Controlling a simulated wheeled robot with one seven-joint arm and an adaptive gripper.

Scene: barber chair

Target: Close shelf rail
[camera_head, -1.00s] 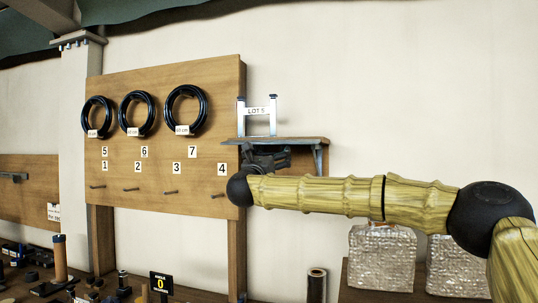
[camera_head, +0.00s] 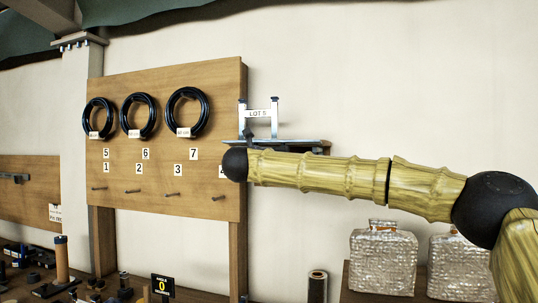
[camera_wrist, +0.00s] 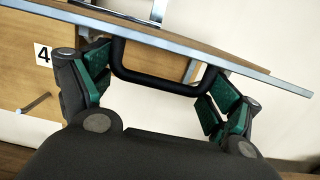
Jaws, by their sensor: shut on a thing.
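The shelf rail is a grey metal strip (camera_wrist: 245,78) along the front of a small wooden shelf, with a black U-shaped handle (camera_wrist: 160,80) hanging from it. In the head view the black wrist ball of my arm hides most of the gripper.
A metal frame labelled LOT 5 (camera_head: 262,114) stands on the shelf. At left is a wooden pegboard (camera_head: 145,185) with black coils (camera_head: 187,112), pegs and number tags. Wrapped bottles (camera_head: 383,260) stand below right on a counter. Bare wall is behind my arm.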

